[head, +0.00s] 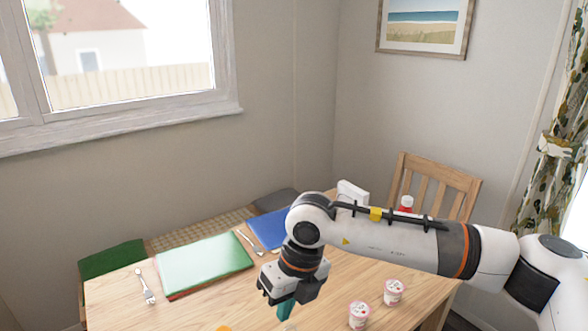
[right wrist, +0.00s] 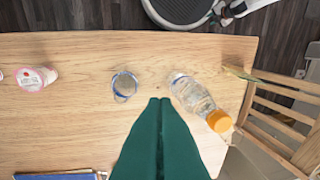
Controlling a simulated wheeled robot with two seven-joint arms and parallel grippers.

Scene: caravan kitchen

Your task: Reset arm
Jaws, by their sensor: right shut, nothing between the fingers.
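My right arm comes in from the right in the head view and bends down over the wooden table (head: 120,305). My right gripper (head: 287,308) points downward with its teal fingers, whose lower ends are near the bottom of the view. In the right wrist view the two green fingers (right wrist: 160,103) lie together with nothing between them, above the table. A clear bottle with an orange cap (right wrist: 195,95) lies or stands to the right of the fingertips. A clear glass (right wrist: 124,86) is to their left. I cannot see my left gripper.
Two pink-and-white cups (head: 393,291) (head: 358,315) are right of my gripper. A green folder or mat (head: 205,262), a blue one (head: 268,229) and cutlery (head: 146,286) lie left. A red-and-white container (head: 406,204) is behind my arm, before a wooden chair (head: 430,183).

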